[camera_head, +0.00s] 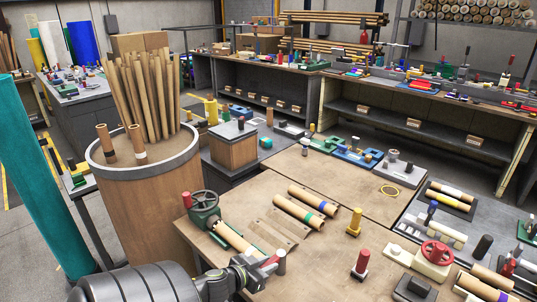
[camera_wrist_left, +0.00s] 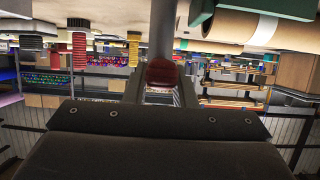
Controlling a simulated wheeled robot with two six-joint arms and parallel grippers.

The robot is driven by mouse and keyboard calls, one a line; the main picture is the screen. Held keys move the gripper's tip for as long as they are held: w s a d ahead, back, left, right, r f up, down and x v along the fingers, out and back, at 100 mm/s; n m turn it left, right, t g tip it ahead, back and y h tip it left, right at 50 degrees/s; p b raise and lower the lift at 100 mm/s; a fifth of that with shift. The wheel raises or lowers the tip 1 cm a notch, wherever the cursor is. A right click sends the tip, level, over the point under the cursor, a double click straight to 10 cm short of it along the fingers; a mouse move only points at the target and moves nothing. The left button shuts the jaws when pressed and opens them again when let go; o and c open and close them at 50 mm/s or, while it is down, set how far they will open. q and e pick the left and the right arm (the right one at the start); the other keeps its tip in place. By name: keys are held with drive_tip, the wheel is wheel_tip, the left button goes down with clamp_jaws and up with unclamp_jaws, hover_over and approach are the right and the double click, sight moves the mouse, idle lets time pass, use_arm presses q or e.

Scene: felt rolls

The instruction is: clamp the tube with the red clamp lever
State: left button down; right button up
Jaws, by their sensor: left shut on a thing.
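A cardboard tube (camera_head: 235,241) lies in a green clamp fixture (camera_head: 205,213) with a handwheel at the table's near left corner. In the left wrist view the tube (camera_wrist_left: 230,24) with a white band shows at the top right, beside a green part (camera_wrist_left: 203,12). My left gripper (camera_head: 266,266) is at the near end of the fixture. It is shut on the red clamp lever (camera_head: 271,261); its red end (camera_wrist_left: 162,72) shows between the fingers, below a grey post (camera_wrist_left: 169,30). The fingers hide part of the lever. My right gripper is not in view.
A wooden drum (camera_head: 140,215) holding several tubes stands left of the table. Two banded tubes (camera_head: 299,206) lie behind the fixture. A red-topped post (camera_head: 361,262) and a red-wheeled clamp (camera_head: 433,255) stand to the right. The table middle (camera_head: 325,245) is mostly clear.

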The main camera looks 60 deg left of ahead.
use_arm(q)
drive_tip(key=shift+w+d+r, duration=0.1)
drive_tip(key=shift+r, duration=0.05)
drive_tip(key=c, duration=1.2)
unclamp_jaws()
drive_tip(key=shift+s+b, duration=0.45)
drive_tip(key=shift+s, duration=0.25)
drive_tip(key=b+v, duration=0.1)
drive_tip(key=v, duration=0.3)
drive_tip(key=shift+s+r, duration=0.1)
drive_tip(key=shift+s, duration=0.1)
drive_tip(key=b+v, duration=0.1)
drive_tip(key=v, duration=1)
drive_tip(key=shift+s+r, duration=0.2)
drive_tip(key=shift+r, duration=0.1)
